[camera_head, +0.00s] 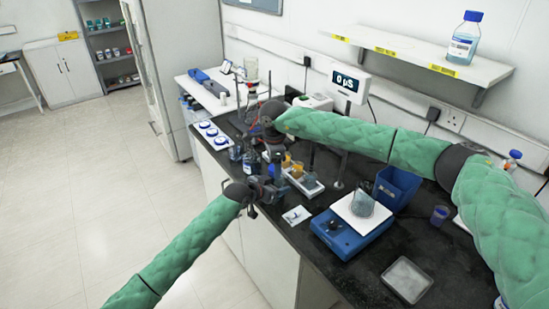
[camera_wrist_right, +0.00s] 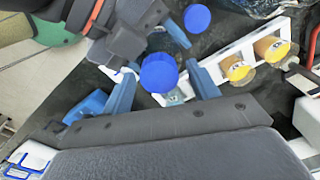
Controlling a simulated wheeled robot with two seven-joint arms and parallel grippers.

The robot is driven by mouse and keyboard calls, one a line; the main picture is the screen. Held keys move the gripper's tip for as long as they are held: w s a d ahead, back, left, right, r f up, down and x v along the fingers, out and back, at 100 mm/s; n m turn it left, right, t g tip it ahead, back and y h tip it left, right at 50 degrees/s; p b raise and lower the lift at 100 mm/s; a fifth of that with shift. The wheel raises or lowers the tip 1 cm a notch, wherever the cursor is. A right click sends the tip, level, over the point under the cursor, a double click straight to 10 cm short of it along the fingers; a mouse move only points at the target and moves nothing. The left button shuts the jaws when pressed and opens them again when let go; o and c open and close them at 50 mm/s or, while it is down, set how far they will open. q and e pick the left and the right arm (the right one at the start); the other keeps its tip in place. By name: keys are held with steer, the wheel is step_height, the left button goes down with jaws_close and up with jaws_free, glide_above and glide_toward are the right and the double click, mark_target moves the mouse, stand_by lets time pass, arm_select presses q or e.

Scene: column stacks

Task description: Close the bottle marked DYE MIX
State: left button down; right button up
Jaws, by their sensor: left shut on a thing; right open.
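A blue round cap (camera_wrist_right: 158,72) shows from above in the right wrist view, between the two blue fingertips of my right gripper (camera_wrist_right: 160,88). Those fingers are apart, one on each side of it. A second blue cap (camera_wrist_right: 197,18) shows just beyond. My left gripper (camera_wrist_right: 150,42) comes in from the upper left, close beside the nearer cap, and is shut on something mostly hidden. In the head view my left gripper (camera_head: 267,186) is at the bench's front edge, by a small bottle of dark blue liquid (camera_head: 250,161). No DYE MIX label is readable.
A white rack (camera_head: 308,184) with yellow-orange vials stands right of the grippers. White dishes with blue pieces (camera_head: 212,133) lie left.

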steer(key=shift+f, duration=0.15)
steer(key=shift+c, duration=0.4)
steer(key=c, duration=1)
steer(key=o, duration=1.2)
step_height(320, 180, up, 12)
steer(key=shift+a, duration=0.1)
arm_select(q)
steer(key=shift+c, duration=1.3)
jaws_free()
